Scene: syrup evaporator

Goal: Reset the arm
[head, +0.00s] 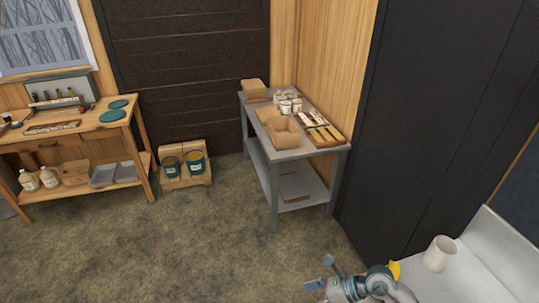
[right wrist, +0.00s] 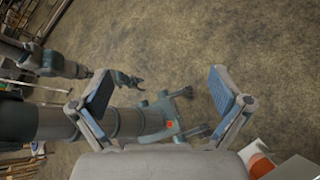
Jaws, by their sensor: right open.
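My right gripper (head: 322,273) shows at the bottom of the head view, over the floor and left of the pale metal surface. In the right wrist view my right gripper (right wrist: 159,92) has its two blue-padded fingers wide apart, with nothing between them. Behind it, my left gripper (right wrist: 128,79) looks small at the end of its arm, with its fingers apart and nothing seen in them. My left gripper is not in the head view.
A white mug (head: 439,254) stands on the pale metal surface (head: 496,240) at right. A grey table (head: 290,155) with boxes and jars is against the wall. A wooden workbench (head: 75,128) is at left, two pails (head: 184,165) beside it. The middle floor is clear.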

